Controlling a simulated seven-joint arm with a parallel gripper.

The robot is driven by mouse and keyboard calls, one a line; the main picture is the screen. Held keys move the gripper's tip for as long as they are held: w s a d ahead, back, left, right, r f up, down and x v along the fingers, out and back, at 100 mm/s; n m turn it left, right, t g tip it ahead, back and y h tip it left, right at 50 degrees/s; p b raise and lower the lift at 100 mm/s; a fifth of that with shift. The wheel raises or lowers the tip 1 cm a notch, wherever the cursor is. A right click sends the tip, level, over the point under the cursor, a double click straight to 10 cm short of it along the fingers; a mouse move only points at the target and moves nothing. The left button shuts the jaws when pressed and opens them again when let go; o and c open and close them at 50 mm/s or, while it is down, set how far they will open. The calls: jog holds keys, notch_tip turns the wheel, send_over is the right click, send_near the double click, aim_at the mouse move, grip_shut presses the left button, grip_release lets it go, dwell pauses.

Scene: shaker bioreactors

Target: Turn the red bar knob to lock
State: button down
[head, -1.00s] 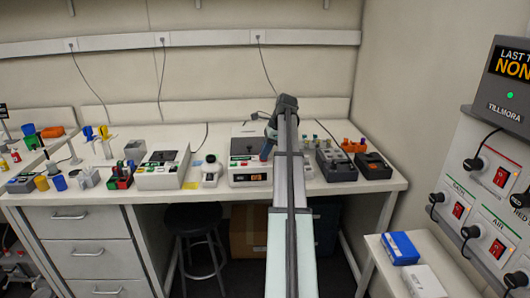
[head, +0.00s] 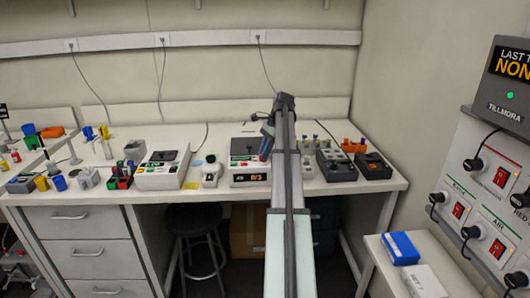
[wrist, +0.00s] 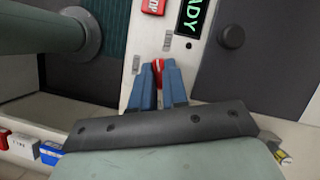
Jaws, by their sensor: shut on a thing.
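The red bar knob (wrist: 157,66) sits on the white front panel of a device, between my fingertips in the wrist view. My gripper (wrist: 159,76) has blue fingers shut on the knob, one on each side. The fingers hide much of the knob, so its exact angle is hard to read. In the head view my gripper (head: 266,150) is over the right part of the white device (head: 240,178) on the bench, and my arm covers that device's right edge.
In the wrist view, a lit green display (wrist: 190,16), a red label or button (wrist: 153,5) and a dark round knob (wrist: 231,36) are near the fingers. Other devices, such as a dark box (head: 373,167), stand close on the right of the bench (head: 215,133).

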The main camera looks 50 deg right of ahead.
dwell(0.3)
jog(key=c, duration=1.1)
grip_release()
jog(key=shift+c, duration=0.2)
